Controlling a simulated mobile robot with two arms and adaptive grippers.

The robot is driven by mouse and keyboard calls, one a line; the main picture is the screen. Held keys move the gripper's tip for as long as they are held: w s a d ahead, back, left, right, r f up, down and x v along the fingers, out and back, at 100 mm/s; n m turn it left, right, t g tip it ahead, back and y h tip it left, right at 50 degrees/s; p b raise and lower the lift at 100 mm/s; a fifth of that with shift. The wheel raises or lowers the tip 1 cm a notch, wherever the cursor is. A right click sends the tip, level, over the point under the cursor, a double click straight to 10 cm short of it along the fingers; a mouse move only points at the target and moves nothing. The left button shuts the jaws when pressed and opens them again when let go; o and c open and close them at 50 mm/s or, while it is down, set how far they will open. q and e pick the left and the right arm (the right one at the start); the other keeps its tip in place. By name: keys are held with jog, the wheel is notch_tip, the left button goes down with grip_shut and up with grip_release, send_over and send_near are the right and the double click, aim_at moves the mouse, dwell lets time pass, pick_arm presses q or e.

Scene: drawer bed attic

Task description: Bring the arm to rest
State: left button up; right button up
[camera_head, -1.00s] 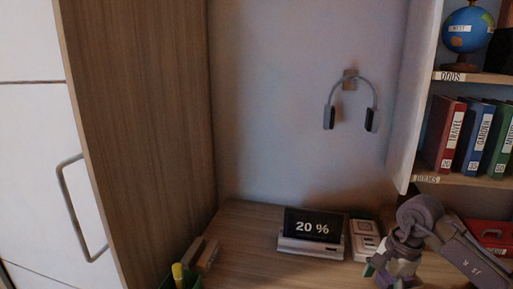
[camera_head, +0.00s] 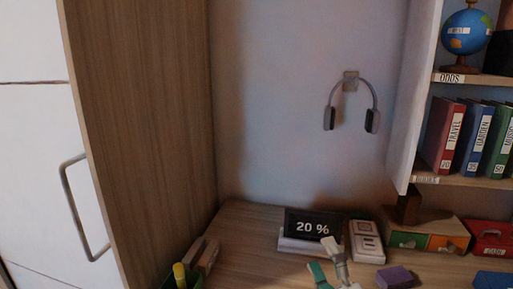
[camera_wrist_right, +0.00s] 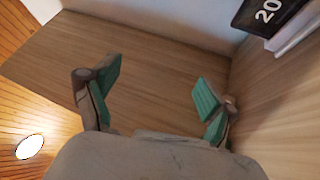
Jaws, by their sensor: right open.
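My right gripper (camera_head: 328,262) shows at the bottom of the head view, just in front of the dark display. Its fingers have green pads. In the right wrist view, the right gripper (camera_wrist_right: 156,86) has its two fingers wide apart with nothing between them. Bare wood shows behind the fingers. The rest of the right arm is cut off by the lower edge of the head view. My left gripper is in neither view.
A purple block (camera_head: 394,277) and a drawer box (camera_head: 428,238) are to the right. Headphones (camera_head: 351,104) hang on the wall. A green pen cup is at lower left.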

jog(key=s+d+f+m+g+h, duration=0.2)
jog(key=f+m, duration=0.2)
jog(key=f, duration=0.1)
jog(key=s+d+f+m+g+h, duration=0.2)
jog(key=s+d+f+m+h, duration=0.1)
jog(key=f+m, duration=0.2)
jog(key=s+d+f+m+g+h, duration=0.2)
jog(key=d+f+m+g+h, duration=0.1)
jog(key=f, duration=0.3)
jog(key=shift+s+m, duration=0.25)
jog(key=shift+m, duration=0.45)
jog(key=s+f+m+g+y, duration=0.1)
jog(key=s+f+m+g, duration=0.3)
jog(key=s, duration=0.5)
jog(key=s+f+m+g, duration=0.2)
jog(key=s+f+g, duration=0.4)
jog(key=s, duration=0.4)
notch_tip(320, 180, down, 25)
jog(key=s+g+p, duration=0.1)
jog(key=s+p, duration=0.2)
jog(key=p, duration=0.1)
jog(key=s+d+f+g+p, duration=0.1)
jog(key=s+d+f+p, duration=0.1)
jog(key=s+f, duration=0.9)
jog(key=s, duration=0.4)
jog(key=shift+f+n+p, duration=0.3)
jog(key=shift+n+p, duration=0.05)
jog(key=shift+n, duration=0.05)
jog(key=shift+s, duration=0.1)
